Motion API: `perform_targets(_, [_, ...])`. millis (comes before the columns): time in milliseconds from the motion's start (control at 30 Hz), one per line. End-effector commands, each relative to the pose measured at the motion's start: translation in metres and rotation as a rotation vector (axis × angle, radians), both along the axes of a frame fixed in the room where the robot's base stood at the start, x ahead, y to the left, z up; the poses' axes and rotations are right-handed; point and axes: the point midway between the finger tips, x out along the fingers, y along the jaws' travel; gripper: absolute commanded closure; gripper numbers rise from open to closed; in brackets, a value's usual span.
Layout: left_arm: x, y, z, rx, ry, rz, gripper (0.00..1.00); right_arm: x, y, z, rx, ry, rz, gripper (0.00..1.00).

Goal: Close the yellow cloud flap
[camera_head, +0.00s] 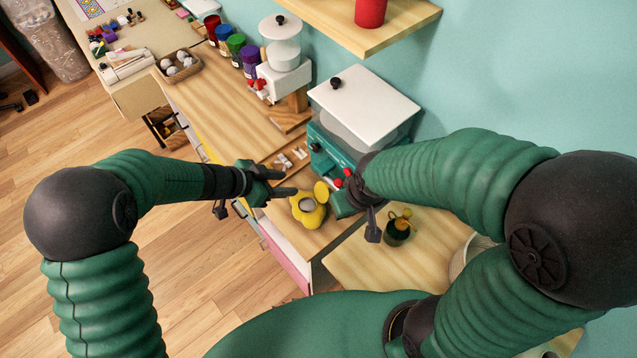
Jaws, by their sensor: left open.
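A yellow cloud-shaped container (308,217) stands on the wooden counter, with a round grey opening in its top. Its round yellow flap (321,191) stands up at the back right of the opening, so it is open. My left gripper (288,183) is open just left of and behind the container, its fingers pointing right towards the flap. I see a gap between its fingertips and the flap. My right gripper (343,204) is close to the right side of the container; its fingers are partly hidden by its own wrist, and I cannot tell whether it touches.
A teal machine with a white lid (365,104) stands behind the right gripper. A white grinder-like device (283,75) and several coloured jars (235,45) stand further back. A dark cup (397,233) sits on a lower wooden surface at right.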

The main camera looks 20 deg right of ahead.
Motion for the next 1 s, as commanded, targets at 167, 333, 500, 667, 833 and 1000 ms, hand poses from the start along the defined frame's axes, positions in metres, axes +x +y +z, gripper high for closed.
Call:
perform_targets(167, [-0.003, 0.009, 0.010, -0.001, 0.001, -0.001, 0.58, 0.000, 0.000, 0.001, 0.000, 0.000, 0.000, 1.00])
perform_targets(333, [-0.003, 0.009, 0.010, 0.000, 0.002, -0.001, 0.58, 0.000, 0.000, 0.001, 0.000, 0.000, 0.000, 1.00])
perform_targets(500, [-0.003, 0.009, 0.010, 0.000, 0.001, -0.001, 0.58, 0.000, 0.000, 0.001, 0.000, 0.000, 0.000, 1.00])
perform_targets(667, [0.009, 0.020, 0.014, 0.006, -0.027, 0.070, 0.58, 0.000, 0.000, -0.002, 0.000, 0.000, 0.000, 1.00])
perform_targets(833, [0.048, 0.114, 0.033, 0.109, -0.118, 0.512, 0.58, 0.000, 0.000, -0.016, 0.000, 0.000, 0.000, 1.00])
perform_targets(1000, [-0.015, 0.246, 0.024, 0.306, 0.054, 1.023, 0.58, 0.000, 0.000, -0.030, 0.000, 0.000, 0.000, 1.00])
